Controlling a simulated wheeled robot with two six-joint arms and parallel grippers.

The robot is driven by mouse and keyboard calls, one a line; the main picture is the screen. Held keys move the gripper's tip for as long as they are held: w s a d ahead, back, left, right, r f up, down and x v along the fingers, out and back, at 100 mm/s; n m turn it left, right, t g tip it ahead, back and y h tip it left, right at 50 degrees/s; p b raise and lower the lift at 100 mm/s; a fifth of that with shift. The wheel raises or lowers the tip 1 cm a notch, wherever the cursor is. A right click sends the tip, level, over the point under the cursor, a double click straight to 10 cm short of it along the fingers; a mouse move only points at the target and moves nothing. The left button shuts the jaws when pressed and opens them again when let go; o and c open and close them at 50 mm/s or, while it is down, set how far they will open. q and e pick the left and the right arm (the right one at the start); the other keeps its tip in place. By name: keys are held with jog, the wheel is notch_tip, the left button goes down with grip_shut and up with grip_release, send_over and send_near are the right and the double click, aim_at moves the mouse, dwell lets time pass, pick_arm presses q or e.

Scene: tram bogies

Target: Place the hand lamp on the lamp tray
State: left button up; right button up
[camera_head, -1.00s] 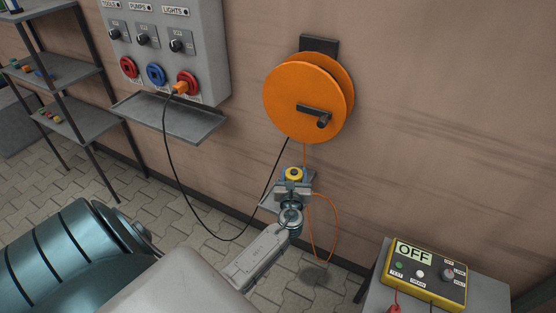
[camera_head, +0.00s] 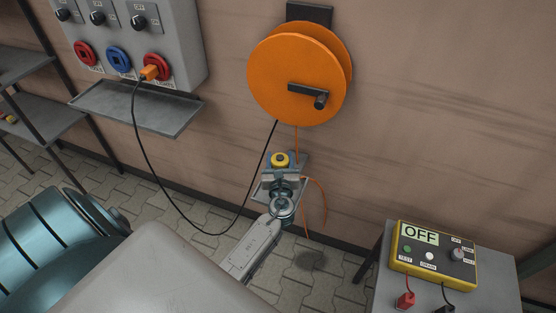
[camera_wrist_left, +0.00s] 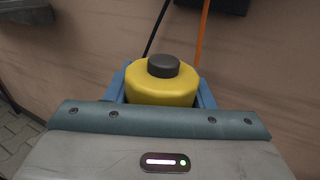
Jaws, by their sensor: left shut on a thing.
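The yellow hand lamp (camera_head: 281,159) with a dark cap is in my left gripper (camera_head: 281,176), just below the orange reel. In the left wrist view the lamp (camera_wrist_left: 162,85) sits between the blue fingers of my left gripper (camera_wrist_left: 163,98), which is shut on it. A small grey tray on the wall (camera_head: 301,162), apparently the lamp tray, shows behind and around the gripper, mostly hidden. I cannot tell whether the lamp touches it. My right gripper is not in view.
The orange cable reel (camera_head: 297,75) with a crank hangs above. An orange cord (camera_head: 318,190) loops beside the gripper. A black cable runs from the socket panel (camera_head: 180,40) to the reel. A yellow tester (camera_head: 433,255) reading OFF stands on a table at right.

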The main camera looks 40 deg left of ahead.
pick_arm(q)
jog(key=shift+s+d+r, duration=0.1)
jog(key=shift+d, duration=0.25)
jog(key=o, duration=1.4)
jog(key=shift+f, duration=0.2)
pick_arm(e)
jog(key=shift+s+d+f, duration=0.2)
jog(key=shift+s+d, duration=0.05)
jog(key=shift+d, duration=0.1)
pick_arm(q)
jog(key=shift+r, duration=0.15)
jog(key=shift+r, duration=0.3)
jog(key=shift+b+v, duration=1.25)
jog(key=shift+v, duration=4.75)
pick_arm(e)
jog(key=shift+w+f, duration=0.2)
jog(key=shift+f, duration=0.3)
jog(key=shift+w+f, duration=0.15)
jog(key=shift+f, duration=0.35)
